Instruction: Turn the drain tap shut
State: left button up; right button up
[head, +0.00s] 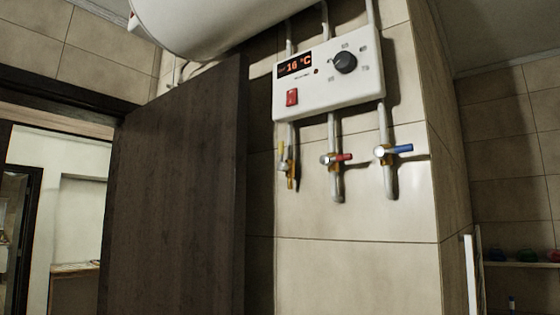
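Three small taps sit on the pipes below a white control box on the tiled wall. The left tap (283,158) has a yellow handle pointing up, roughly in line with its pipe, and an open brass end below; it appears to be the drain tap, though no label shows. The middle tap (328,159) has a red handle pointing sideways to the right. The right tap (381,152) has a blue handle, also pointing sideways to the right. Neither of my grippers is in view.
The control box (330,85) has a "16 °C" display, a red switch and a black dial. A white tank (210,22) hangs above. A dark door (175,195) stands close left of the taps. The wall below them is clear. A shelf (520,264) is at right.

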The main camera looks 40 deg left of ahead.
aim_at(281, 166)
jog(key=i+l+u, duration=0.15)
jog(key=l+u, duration=0.25)
jog(key=i+l+u, duration=0.1)
jog(key=l+u, duration=0.75)
jog(key=i+j, duration=0.05)
